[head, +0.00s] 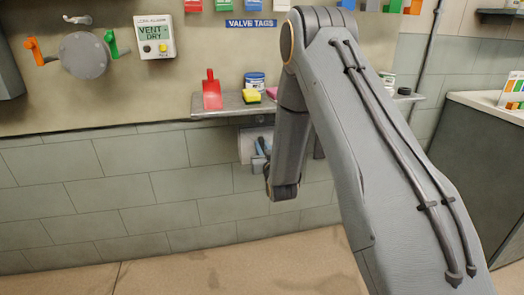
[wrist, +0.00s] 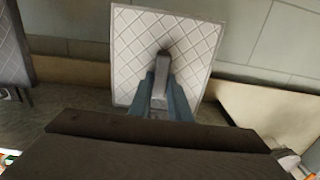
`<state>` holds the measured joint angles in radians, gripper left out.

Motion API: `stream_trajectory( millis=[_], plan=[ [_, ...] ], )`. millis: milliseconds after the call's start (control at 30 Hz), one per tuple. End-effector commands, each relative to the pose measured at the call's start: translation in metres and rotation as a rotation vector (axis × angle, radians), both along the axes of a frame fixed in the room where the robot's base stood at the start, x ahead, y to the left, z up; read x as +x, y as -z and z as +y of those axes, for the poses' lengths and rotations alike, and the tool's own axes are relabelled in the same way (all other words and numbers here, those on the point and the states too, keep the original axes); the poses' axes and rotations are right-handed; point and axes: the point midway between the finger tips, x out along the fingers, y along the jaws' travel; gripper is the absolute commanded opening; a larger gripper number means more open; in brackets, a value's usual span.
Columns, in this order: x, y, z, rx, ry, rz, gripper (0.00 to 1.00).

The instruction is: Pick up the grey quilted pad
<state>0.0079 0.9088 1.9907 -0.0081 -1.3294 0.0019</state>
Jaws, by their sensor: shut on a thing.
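The grey quilted pad (wrist: 135,55) is a pale square with a diamond stitch and a grey block (wrist: 160,93) at its middle. My gripper (wrist: 160,100) has its two blue-grey fingers closed on that block, with the pad's face beyond the fingertips. In the head view the pad (head: 246,143) shows as a pale patch just under the shelf, in front of the tiled wall. My gripper (head: 260,155) partly covers it there, and my arm hides what lies to its right.
The shelf (head: 225,108) just above holds a red scoop (head: 212,90), a yellow sponge (head: 251,97) and a blue-labelled tub (head: 254,81). A counter (head: 480,101) stands at the right. The lower left wall and floor look clear.

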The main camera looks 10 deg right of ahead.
Motion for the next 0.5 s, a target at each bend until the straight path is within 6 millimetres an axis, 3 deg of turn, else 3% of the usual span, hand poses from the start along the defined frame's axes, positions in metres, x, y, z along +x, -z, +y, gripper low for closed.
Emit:
stream_trajectory(
  millis=[267,500],
  plan=[
    [-0.047,-0.002,0.000,0.000,0.000,0.001,0.00],
    [-0.111,-0.001,0.000,0.000,0.000,0.002,0.00]
  ],
)
